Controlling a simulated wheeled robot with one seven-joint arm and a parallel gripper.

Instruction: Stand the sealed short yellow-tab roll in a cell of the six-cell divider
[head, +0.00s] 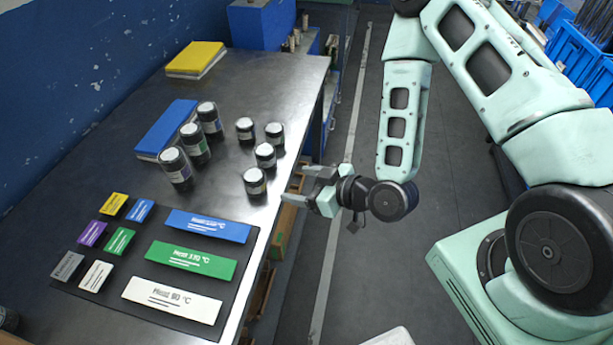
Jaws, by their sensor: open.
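Several short dark rolls with pale tops stand upright on the metal table. The nearest short roll (255,182) shows a faint yellowish mark low on its side. The others are a middle roll (265,156), a right roll (274,134) and a back roll (245,129); I cannot make out their tab colours or whether any is sealed. My gripper (297,186) is open and empty, just off the table's right edge, its fingers pointing left toward the nearest short roll and apart from it. I cannot make out a six-cell divider.
Three taller rolls (193,142) stand left of the short ones, by a blue slab (165,130). A yellow slab (196,58) lies at the back. A dark board (138,262) at the front bears coloured tabs and heat plates. The table's back right is clear.

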